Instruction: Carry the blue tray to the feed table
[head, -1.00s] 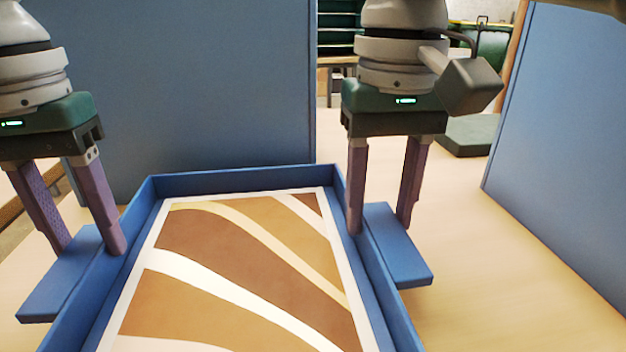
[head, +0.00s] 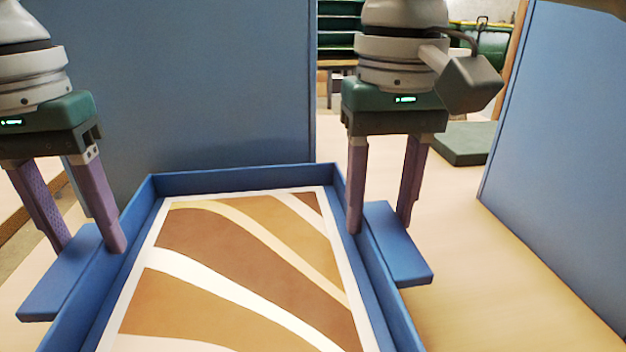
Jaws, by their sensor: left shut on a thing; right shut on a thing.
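The blue tray (head: 235,178) fills the lower middle of the head view, its near end cut off by the picture's lower edge. A sheet printed with brown, tan and white wavy bands (head: 240,265) lies in it. My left gripper (head: 88,250) is shut on the tray's left side, by the flat blue handle (head: 60,285). My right gripper (head: 379,230) is shut on the tray's right side, by the matching handle (head: 400,255). Whether the tray's underside touches the surface below is hidden. I cannot tell which surface is the feed table.
A blue upright panel (head: 210,80) stands behind the tray, and another (head: 565,150) stands at the right. A pale wooden surface (head: 480,290) is bare between the tray and the right panel. A dark green flat block (head: 466,145) lies on it farther back. Green shelving (head: 338,30) is behind.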

